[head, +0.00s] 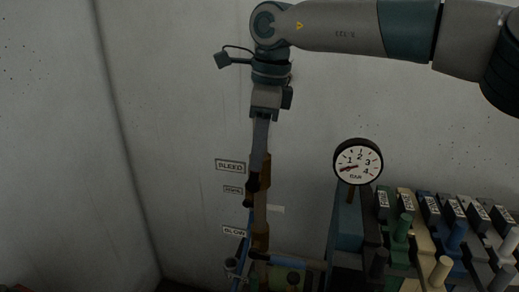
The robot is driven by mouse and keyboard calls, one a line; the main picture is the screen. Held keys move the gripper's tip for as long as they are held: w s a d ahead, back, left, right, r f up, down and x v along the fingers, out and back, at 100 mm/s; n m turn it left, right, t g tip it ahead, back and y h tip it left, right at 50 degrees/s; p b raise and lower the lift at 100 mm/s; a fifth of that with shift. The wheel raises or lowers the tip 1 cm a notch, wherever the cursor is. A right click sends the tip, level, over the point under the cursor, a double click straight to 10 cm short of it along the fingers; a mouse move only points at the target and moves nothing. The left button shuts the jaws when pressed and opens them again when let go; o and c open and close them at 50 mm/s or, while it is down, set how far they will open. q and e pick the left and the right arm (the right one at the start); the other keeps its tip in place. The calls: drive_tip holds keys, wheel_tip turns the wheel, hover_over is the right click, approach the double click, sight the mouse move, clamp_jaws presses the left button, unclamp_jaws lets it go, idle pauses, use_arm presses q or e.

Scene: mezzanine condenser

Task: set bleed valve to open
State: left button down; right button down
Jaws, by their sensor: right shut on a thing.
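The BLEED label (230,167) is on the pale wall, with a smaller tag (233,189) below it that is too small to read surely. The bleed valve (265,172), a brass-coloured body on an upright pipe, stands just right of these labels, partly hidden by my gripper. My right gripper (254,183) reaches straight down from above, its fingers in front of the valve. It is shut on the valve's handle, which is mostly hidden between the fingers. The handle's exact angle cannot be told. My left gripper is not in view.
A lower label (234,231) marks a second brass-coloured valve (260,241) with blue parts beside it. A round dial gauge (358,162) stands to the right, its needle pointing lower left. A bank of coloured levers (440,240) fills the lower right. The left wall is bare.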

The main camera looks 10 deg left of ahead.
drive_tip(key=c, duration=1.6)
unclamp_jaws()
drive_tip(key=shift+a, duration=0.15)
drive_tip(key=shift+o, duration=0.2)
drive_tip(key=shift+r, duration=0.5)
wheel_tip(320, 180, up, 16)
drive_tip(key=d+b, duration=0.2)
drive_tip(key=shift+d, duration=0.2)
drive_tip(key=shift+s, duration=0.1)
